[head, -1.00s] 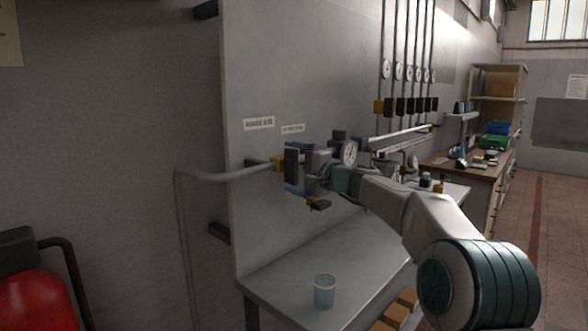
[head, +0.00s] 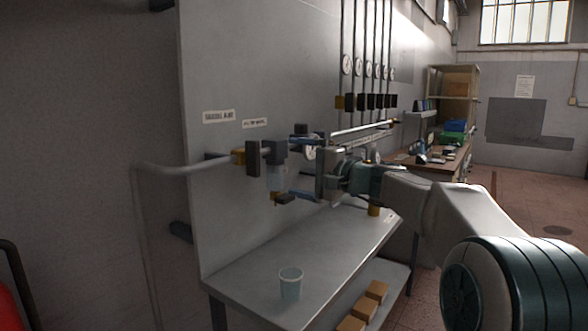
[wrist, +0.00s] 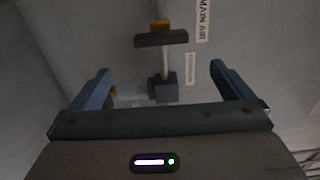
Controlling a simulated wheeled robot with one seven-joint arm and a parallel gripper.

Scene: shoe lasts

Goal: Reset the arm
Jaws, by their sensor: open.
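My gripper (wrist: 160,88) is open, its two blue-grey fingers apart in the wrist view with nothing held between them. Past the fingertips the wrist view shows a pipe fitting with a dark block (wrist: 164,88) and a dark bar handle (wrist: 161,39). In the head view my arm reaches in from the lower right, and my gripper (head: 285,183) is in front of the grey panel, near the pipe fitting with its dark handle (head: 253,160). A clear bowl-like part shows between the fingers in the head view. I cannot tell whether the fingers touch anything.
A grey bench (head: 245,275) stands below the panel, with a light blue cup (head: 290,284) on it. Brown blocks (head: 376,291) lie on a lower shelf. Gauges and vertical pipes (head: 367,65) line the panel. The floor at the right is open.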

